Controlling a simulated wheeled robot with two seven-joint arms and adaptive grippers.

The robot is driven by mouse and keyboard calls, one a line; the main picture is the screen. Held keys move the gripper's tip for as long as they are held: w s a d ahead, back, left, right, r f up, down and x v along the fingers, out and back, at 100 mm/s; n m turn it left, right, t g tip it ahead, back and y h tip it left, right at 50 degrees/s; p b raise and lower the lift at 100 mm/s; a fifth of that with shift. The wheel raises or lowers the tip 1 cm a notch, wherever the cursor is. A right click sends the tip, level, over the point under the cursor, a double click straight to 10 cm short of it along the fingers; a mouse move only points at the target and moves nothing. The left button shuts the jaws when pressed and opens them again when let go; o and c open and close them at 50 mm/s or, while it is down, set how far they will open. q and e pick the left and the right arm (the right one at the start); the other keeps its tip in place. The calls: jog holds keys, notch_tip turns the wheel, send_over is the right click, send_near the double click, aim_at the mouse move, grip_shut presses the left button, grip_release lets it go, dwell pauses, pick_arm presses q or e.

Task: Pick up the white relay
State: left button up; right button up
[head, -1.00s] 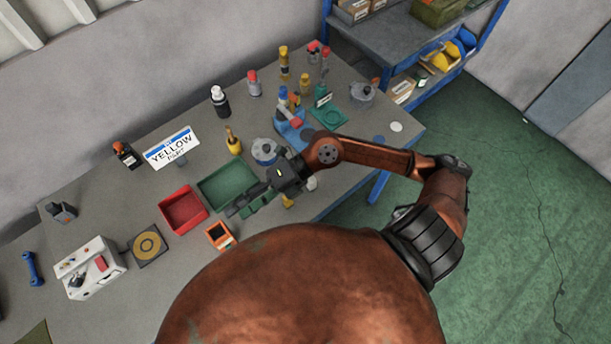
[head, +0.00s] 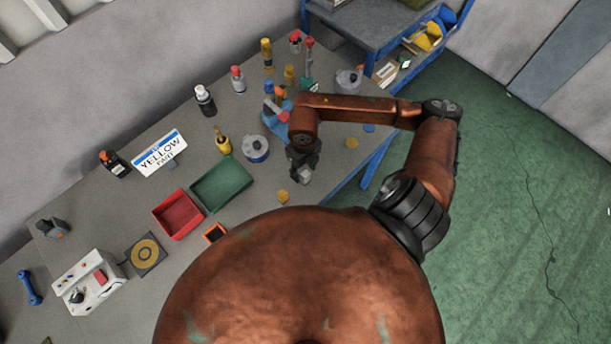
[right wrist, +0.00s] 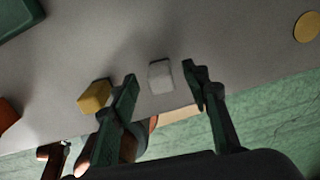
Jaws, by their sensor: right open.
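The white relay (right wrist: 160,76) is a small pale block on the grey table in the right wrist view. It lies between and beyond the two open fingers of my right gripper (right wrist: 162,80), with no contact visible. In the head view my right gripper (head: 304,172) points down over the table's near edge, and a pale block shows at its tips. My left gripper is not in view.
A small yellow block (right wrist: 95,96) lies left of the relay, close to the left finger; it also shows in the head view (head: 283,196). A green tray (head: 222,184) and a red tray (head: 178,215) lie to the left. A round silver-blue container (head: 255,149) stands nearby. The table's near edge is close to the relay.

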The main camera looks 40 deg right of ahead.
jog(key=shift+f, duration=1.05)
grip_shut()
jog(key=shift+r, duration=0.1)
